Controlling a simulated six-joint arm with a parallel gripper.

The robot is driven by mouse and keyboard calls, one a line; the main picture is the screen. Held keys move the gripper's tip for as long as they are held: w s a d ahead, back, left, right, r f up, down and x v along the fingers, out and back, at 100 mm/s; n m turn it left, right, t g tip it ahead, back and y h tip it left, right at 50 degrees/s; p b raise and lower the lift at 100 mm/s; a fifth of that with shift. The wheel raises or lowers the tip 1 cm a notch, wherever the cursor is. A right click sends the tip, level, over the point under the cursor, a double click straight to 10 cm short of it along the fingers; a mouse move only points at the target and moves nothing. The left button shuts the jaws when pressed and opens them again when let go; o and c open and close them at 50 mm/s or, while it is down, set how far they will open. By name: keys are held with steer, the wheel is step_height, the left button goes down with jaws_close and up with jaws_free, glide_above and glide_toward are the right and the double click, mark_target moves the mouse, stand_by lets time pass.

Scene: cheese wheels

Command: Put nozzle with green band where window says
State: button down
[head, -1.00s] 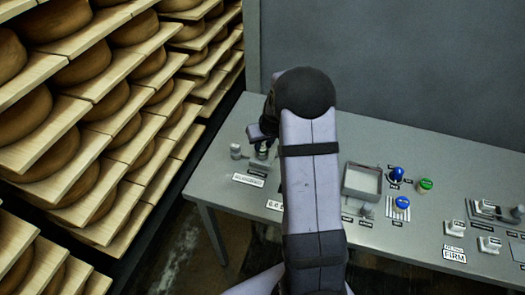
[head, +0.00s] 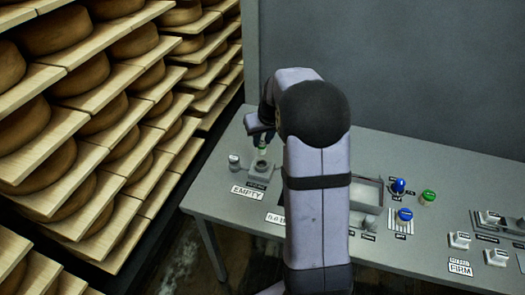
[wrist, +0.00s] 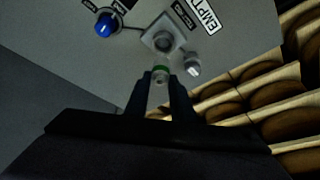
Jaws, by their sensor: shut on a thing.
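The nozzle with the green band (head: 262,149) is in my gripper (head: 262,137), above the left end of the table. In the wrist view the nozzle (wrist: 160,76) sits between the two fingertips (wrist: 160,84), its green band uppermost in the picture. A grey block with a round socket (head: 257,174) stands just below it, and the block also shows in the wrist view (wrist: 161,40). The nozzle appears apart from the socket. A label reading EMPTY (head: 248,193) lies at the table's front edge.
A small grey-white piece (head: 234,161) stands left of the block. To the right are an open tray (head: 366,193), blue-topped pieces (head: 398,186), a green-topped piece (head: 428,198) and a FIRM label (head: 460,268). Cheese shelves (head: 110,120) line the left side.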

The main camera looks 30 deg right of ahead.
steer(key=shift+r, duration=1.05)
steer(key=s+d+m+h, duration=0.1)
steer(key=s+d+m, duration=0.3)
steer(key=d, duration=0.7)
steer(key=m+g+h+p, duration=0.1)
steer(key=m+g+h, duration=0.1)
steer(key=m, duration=0.3)
glide_above(362, 199)
steer(key=shift+f, duration=6.1)
steer(key=shift+f, duration=0.1)
